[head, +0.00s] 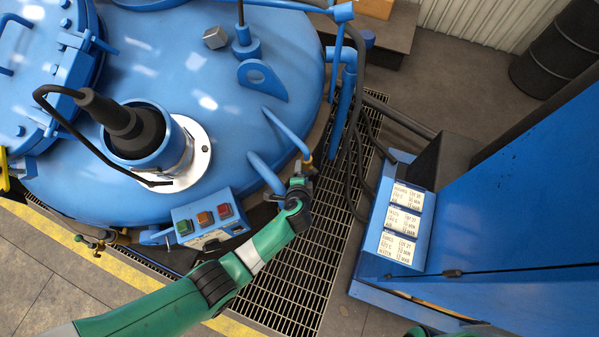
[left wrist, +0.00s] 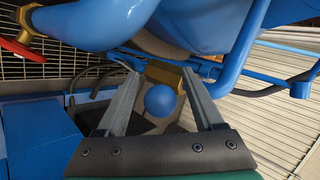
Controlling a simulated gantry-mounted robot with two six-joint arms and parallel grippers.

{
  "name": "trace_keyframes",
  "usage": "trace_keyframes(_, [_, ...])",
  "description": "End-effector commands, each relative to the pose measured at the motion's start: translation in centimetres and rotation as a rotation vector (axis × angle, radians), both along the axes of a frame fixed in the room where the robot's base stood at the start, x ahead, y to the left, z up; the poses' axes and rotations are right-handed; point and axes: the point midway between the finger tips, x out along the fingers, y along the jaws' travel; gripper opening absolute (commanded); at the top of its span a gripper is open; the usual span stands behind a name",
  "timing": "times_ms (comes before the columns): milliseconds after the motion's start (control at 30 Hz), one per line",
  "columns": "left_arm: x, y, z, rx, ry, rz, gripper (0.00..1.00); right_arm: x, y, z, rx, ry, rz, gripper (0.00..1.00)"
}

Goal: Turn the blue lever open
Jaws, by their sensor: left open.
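In the left wrist view a blue round knob (left wrist: 160,100) shows between my open left fingers (left wrist: 159,72), with a brass fitting (left wrist: 165,74) just behind it. The knob looks like the blue lever's end seen nearly end-on; the rest of the lever is not clear. I cannot tell whether the fingers touch it. In the head view my left gripper (head: 300,183) is beside the blue pipes at the right edge of the furnace, over the floor grating. It hides the lever there. My right gripper is out of view.
A red handle on another brass valve (left wrist: 30,40) is at the wrist view's upper left. A blue bent pipe (head: 288,132) is close above my left gripper. A button box (head: 208,218) and a blue cabinet (head: 510,200) stand either side. Black hoses (head: 352,150) run behind.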

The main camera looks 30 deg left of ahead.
Motion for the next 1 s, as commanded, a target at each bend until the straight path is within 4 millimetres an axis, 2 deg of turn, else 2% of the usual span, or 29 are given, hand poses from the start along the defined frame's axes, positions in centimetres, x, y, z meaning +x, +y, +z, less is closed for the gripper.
trace_keyframes(133, [-1.6,-1.0,2.1,-0.001,-0.001,-0.004,0.69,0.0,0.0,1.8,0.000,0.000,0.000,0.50])
trace_keyframes(267, [-3.9,-2.4,5.0,0.001,0.001,-0.006,0.69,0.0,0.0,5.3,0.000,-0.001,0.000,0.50])
trace_keyframes(400, [-5.5,-3.2,6.4,0.002,0.003,-0.004,0.69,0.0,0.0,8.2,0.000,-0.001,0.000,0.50])
trace_keyframes(500, [-6.4,-3.8,7.0,0.002,0.003,-0.004,0.69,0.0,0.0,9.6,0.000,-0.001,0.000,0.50])
trace_keyframes(667, [-7.2,-4.2,7.3,0.000,0.001,-0.002,0.69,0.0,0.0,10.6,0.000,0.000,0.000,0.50])
trace_keyframes(967, [-7.4,-4.3,7.1,0.000,0.000,-0.001,0.69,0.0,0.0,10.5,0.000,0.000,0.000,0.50])
trace_keyframes(1000, [-7.4,-4.3,7.1,0.000,0.000,-0.002,0.62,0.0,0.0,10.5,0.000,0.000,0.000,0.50])
